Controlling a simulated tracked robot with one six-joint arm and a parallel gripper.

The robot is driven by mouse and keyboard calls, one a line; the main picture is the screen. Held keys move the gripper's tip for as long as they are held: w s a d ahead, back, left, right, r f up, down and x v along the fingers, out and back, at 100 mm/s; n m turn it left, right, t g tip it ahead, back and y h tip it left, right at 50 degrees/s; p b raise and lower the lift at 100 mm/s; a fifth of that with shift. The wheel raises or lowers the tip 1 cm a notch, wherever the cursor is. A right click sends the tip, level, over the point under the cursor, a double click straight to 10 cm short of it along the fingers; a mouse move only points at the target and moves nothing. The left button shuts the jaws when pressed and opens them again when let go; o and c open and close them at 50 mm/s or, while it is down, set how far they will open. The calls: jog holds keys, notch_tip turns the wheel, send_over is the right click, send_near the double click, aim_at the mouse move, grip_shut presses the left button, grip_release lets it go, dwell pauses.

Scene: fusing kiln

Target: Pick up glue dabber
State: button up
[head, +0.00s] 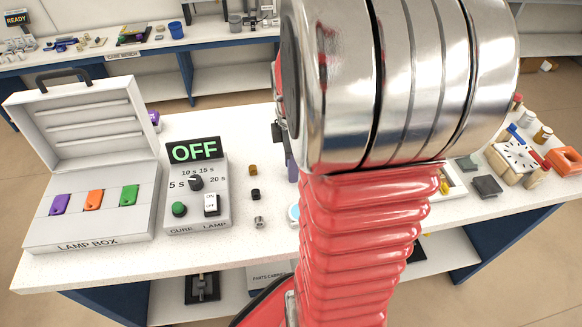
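I cannot pick out the glue dabber with certainty; it may be hidden behind my large red and silver arm, which covers the middle of the head view. My gripper's fingers are not visible, and a dark piece and a purple piece only peek out at the arm's left edge. Small items stand on the white bench (215,262) left of the arm: a brown cylinder (253,170), a black cylinder (255,194) and a small metal piece (259,222). A pale blue round thing (294,213) is partly covered by the arm.
An open lamp box (100,240) holds purple, orange and green pieces at left. Beside it is a control box with an OFF display (195,150). A cure bench (120,58) stands behind.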

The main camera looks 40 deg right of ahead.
grip_shut()
jog(key=shift+r, duration=0.1)
dwell(0.3)
notch_tip(320, 180, up, 10)
jog(key=shift+f, duration=0.1)
dwell(0.4)
jog(key=shift+s, duration=0.1)
dwell(0.5)
